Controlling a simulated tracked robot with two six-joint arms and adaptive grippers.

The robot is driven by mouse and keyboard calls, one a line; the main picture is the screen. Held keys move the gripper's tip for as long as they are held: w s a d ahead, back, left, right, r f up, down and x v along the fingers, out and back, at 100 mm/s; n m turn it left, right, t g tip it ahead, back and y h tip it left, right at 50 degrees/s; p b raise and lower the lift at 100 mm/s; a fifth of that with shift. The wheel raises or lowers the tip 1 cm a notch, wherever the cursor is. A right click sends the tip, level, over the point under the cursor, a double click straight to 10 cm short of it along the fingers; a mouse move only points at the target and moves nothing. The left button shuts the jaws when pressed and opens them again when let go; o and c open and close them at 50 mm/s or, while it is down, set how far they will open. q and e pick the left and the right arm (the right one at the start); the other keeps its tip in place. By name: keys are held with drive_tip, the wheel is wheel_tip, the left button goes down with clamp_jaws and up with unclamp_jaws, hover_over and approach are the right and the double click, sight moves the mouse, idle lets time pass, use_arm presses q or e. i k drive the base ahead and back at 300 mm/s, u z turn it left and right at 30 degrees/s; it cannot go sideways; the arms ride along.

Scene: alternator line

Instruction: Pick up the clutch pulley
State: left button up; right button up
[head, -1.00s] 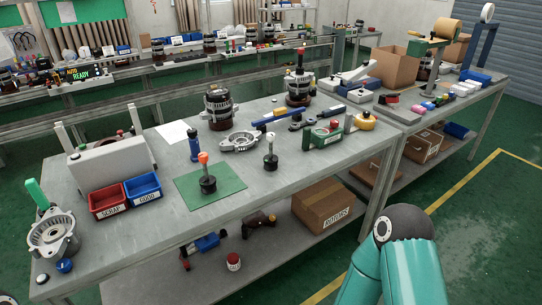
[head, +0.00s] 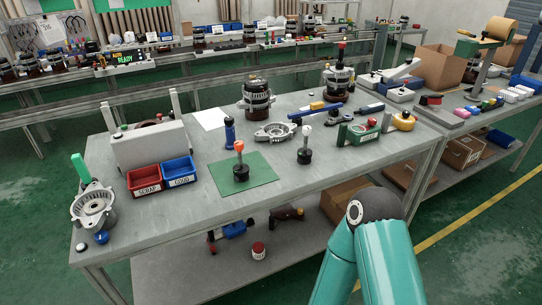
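Two black pulley-like parts stand upright on the bench. One has an orange knob on top (head: 240,173) and sits on a green mat (head: 262,178). The other has a white knob (head: 305,156) and stands to its right, on bare bench. I cannot tell which of them is the clutch pulley. A teal link of my arm reaches up from the lower right, in front of the bench. Neither of my grippers is in view.
The bench (head: 190,215) carries a red SCRAP bin (head: 145,181), a blue GOOD bin (head: 178,170), a metal housing (head: 94,206) and alternators (head: 257,98). A box (head: 345,200) lies on the lower shelf. The bench's front strip is mostly clear.

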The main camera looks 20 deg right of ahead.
sight(303, 158)
drive_tip(key=z, duration=0.1)
drive_tip(key=i, duration=0.2)
drive_tip(key=u, duration=2.4)
drive_tip(key=k, duration=1.9)
drive_tip(key=u, duration=1.4)
drive_tip(key=i, duration=0.05)
drive_tip(key=z, duration=3.15)
drive_tip(key=i, duration=1)
